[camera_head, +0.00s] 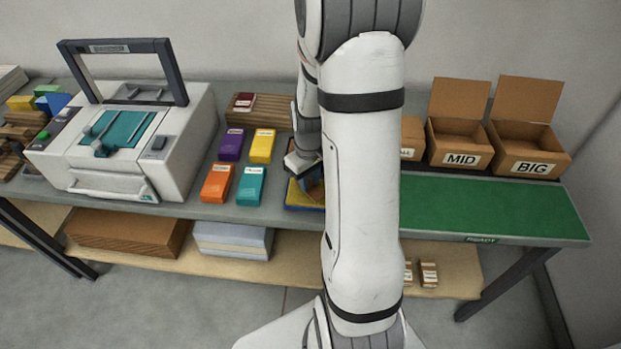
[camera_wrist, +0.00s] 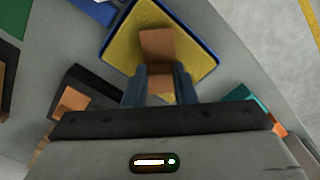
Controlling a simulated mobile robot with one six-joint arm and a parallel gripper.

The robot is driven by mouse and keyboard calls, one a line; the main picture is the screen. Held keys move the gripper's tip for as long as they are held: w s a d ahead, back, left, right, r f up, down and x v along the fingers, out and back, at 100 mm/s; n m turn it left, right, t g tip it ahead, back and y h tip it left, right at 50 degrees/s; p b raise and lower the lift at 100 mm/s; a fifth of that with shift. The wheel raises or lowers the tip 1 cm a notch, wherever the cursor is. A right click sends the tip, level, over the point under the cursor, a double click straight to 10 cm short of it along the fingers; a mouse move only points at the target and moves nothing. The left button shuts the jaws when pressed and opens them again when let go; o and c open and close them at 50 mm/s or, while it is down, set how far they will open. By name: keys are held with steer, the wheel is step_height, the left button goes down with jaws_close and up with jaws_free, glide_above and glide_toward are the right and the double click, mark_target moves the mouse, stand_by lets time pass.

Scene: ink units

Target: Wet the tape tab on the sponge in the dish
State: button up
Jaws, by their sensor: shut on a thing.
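My gripper (camera_wrist: 158,88) is shut on a brown tape tab (camera_wrist: 157,48), which sticks out beyond the fingertips. In the wrist view the tab lies over the yellow sponge (camera_wrist: 122,42) in the blue-rimmed dish (camera_wrist: 214,50). I cannot tell whether the tab touches the sponge or hovers just above it. In the head view my gripper (camera_head: 303,162) is low over the dish (camera_head: 304,208), partly hidden by my own arm.
Purple, yellow, orange (camera_head: 216,183) and teal (camera_head: 250,185) ink units stand left of the dish. A white printer (camera_head: 125,150) stands further left. A dark block with a brown piece (camera_wrist: 72,102) is near the dish. Boxes marked MID (camera_head: 461,158) and BIG (camera_head: 531,167) stand behind the green mat (camera_head: 500,207).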

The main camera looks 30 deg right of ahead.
mark_target(310, 186)
steer(key=shift+f+b, duration=0.4)
steer(key=shift+f, duration=0.05)
stand_by(1.3)
steer(key=shift+r+p, duration=2.5)
steer(key=shift+r, duration=1.1)
steer(key=shift+f, duration=0.1)
